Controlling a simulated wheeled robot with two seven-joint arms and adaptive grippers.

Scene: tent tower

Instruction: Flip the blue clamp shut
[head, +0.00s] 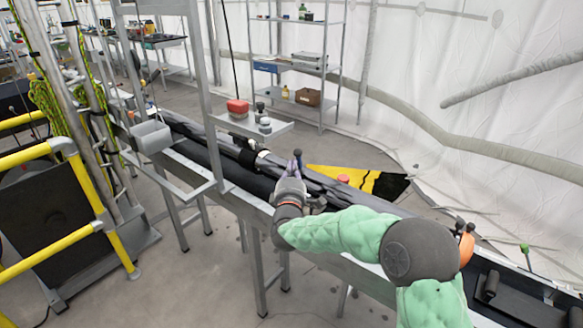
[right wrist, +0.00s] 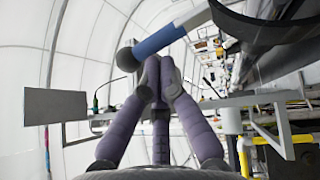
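The blue clamp (right wrist: 160,39) shows in the right wrist view as a blue bar ending in a dark ball, slanting across the upper middle. In the head view I cannot make out its blue part near the gripper. My right gripper (head: 295,163) is over the long trough in the head view. In the right wrist view my right gripper (right wrist: 158,66) has its purple fingers drawn together at the tips, with nothing seen between them. The tips are just below the blue bar, near the ball; I cannot tell if they touch. My left gripper is not in view.
The long metal trough (head: 244,205) holds dark tubes. A small shelf (head: 282,126) with a red item stands behind it. A metal upright frame (head: 206,100) and yellow railings (head: 90,190) are at left. A yellow-black panel (head: 340,172) lies behind the trough.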

